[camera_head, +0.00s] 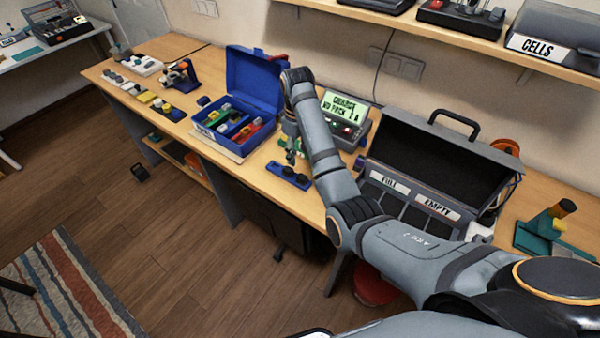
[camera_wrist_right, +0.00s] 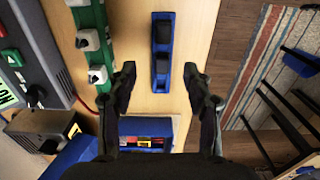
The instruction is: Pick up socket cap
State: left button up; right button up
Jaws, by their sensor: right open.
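A narrow blue holder (camera_head: 289,175) lies near the front edge of the workbench. It carries two dark caps, which look like the socket caps. In the right wrist view the holder (camera_wrist_right: 162,84) runs between my fingertips, with one black cap (camera_wrist_right: 162,33) farther off and the other black cap (camera_wrist_right: 162,62) nearer. My right gripper (camera_head: 291,156) is above the bench close to the holder. In the wrist view the right gripper (camera_wrist_right: 159,76) is open and empty, one finger on each side of the holder. My left gripper is out of view.
A green strip with white sockets (camera_wrist_right: 96,74) lies left of the holder in the wrist view. An open blue box (camera_head: 247,150) with coloured parts, a lit tester (camera_head: 346,108) and an open grey case (camera_head: 440,150) stand around. Bare bench lies beside the holder.

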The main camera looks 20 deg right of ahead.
aim_at(299, 174)
jog(key=shift+s+f+b, duration=0.45)
jog(key=shift+s+f, duration=0.35)
jog(key=shift+f, duration=0.15)
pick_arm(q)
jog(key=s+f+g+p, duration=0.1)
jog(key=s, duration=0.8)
pick_arm(e)
jog(key=shift+a+f, duration=0.2)
jog(key=shift+f, duration=0.6)
jog(key=shift+w+d+f+p, duration=0.1)
jog(key=shift+w+f+p, duration=0.2)
jog(key=shift+f, duration=0.25)
jog(key=shift+w+d+f+p, duration=0.1)
jog(key=shift+w+f+p, duration=0.1)
jog(key=shift+f+p, duration=0.25)
jog(key=f, duration=0.2)
jog(key=shift+s+f, duration=0.25)
jog(key=shift+f, duration=0.05)
jog(key=shift+w+f, duration=0.1)
jog(key=shift+f, duration=0.55)
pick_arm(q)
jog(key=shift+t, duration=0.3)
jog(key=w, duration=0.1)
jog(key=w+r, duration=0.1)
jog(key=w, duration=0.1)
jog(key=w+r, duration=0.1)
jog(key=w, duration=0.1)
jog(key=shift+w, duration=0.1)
pick_arm(e)
jog(key=c, duration=1)
